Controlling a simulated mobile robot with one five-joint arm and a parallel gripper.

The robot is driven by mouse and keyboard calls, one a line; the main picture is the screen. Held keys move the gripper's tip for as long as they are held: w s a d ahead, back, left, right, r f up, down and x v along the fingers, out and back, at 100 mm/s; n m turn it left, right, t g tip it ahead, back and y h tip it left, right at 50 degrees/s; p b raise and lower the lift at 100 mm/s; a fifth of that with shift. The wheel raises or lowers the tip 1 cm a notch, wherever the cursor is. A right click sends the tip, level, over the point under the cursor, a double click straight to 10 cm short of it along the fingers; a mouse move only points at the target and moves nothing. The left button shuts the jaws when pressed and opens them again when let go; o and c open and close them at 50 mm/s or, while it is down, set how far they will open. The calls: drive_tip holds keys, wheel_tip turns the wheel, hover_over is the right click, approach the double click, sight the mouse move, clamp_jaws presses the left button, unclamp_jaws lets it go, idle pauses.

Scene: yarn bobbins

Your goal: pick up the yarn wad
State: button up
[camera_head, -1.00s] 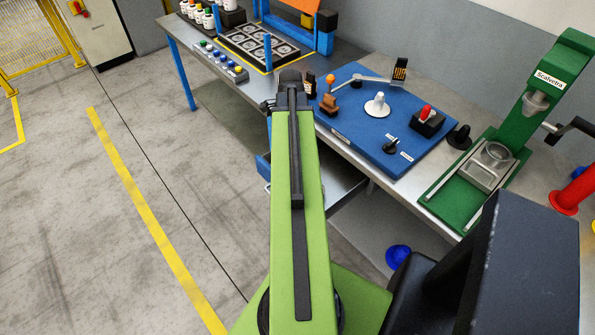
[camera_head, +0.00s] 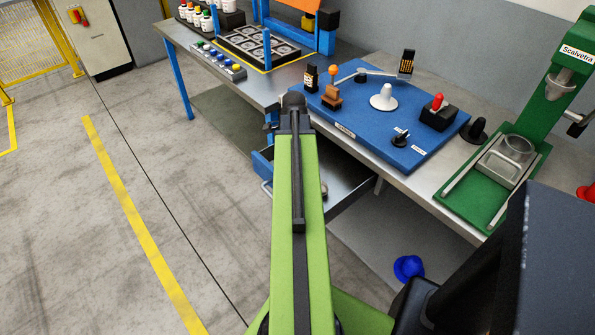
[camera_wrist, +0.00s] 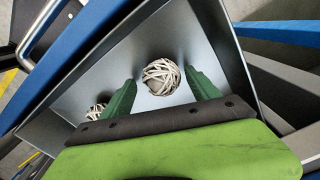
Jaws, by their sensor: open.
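A round wad of pale yarn (camera_wrist: 161,77) lies on the metal floor of an open drawer (camera_wrist: 205,62) in the wrist view. My gripper (camera_wrist: 159,79) is open, its two green fingers reaching over the drawer on either side of the wad in the picture. I see no contact between fingers and wad. A second, smaller pale yarn shape (camera_wrist: 95,111) shows left of the left finger, partly hidden; I cannot tell if it is another wad or a reflection. In the head view the drawer (camera_head: 352,190) stands out under the bench, and my arm hides the fingers.
The drawer walls rise close around my fingers. A blue board (camera_head: 350,121) with knobs and a lever covers the bench above. A green press (camera_head: 475,196) stands to its right, and a blue object (camera_head: 408,268) lies below. The floor at left is clear.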

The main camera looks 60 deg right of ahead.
drive_tip(key=c, duration=1.4)
